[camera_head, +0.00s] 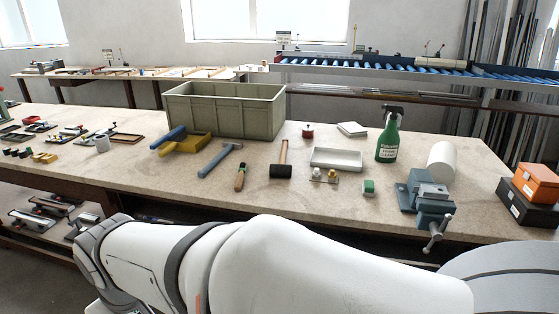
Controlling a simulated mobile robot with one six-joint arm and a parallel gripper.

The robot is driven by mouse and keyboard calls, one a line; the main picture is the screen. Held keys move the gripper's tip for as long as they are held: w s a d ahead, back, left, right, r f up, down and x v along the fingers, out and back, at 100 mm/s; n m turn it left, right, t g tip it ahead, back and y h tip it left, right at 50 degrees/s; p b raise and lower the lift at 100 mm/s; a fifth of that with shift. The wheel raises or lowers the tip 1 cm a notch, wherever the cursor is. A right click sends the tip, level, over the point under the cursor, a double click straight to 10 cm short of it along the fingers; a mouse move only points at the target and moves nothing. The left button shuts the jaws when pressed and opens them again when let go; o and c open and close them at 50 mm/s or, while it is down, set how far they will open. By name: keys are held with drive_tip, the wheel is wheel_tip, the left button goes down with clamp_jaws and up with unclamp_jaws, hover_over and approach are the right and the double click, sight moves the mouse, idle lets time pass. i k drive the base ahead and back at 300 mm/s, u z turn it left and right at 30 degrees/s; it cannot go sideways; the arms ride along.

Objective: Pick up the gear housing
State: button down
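I cannot tell for certain which thing is the gear housing. Small parts on the workbench (300,203) that might be it are a flat metal plate with two pale knobs (325,175), a small green and white block (369,187) and a small round red thing (307,131). They lie apart from each other around a shallow white tray (336,158). My white arm stretches across the bottom of the picture, in front of the bench. My gripper is not in view.
A large green-grey crate (222,118) stands at the back. A yellow and blue tool (183,142), hammer (220,160), mallet (282,160) and chisel (240,177) lie before it. A green spray bottle (388,137), white roll (441,161), vise (428,197) and orange box (536,183) are right.

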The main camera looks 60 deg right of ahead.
sight(426, 190)
drive_tip(key=z, duration=2.95)
drive_tip(key=k, duration=0.5)
drive_tip(key=z, duration=1.3)
drive_tip(key=i, duration=0.8)
drive_tip(key=u, duration=0.7)
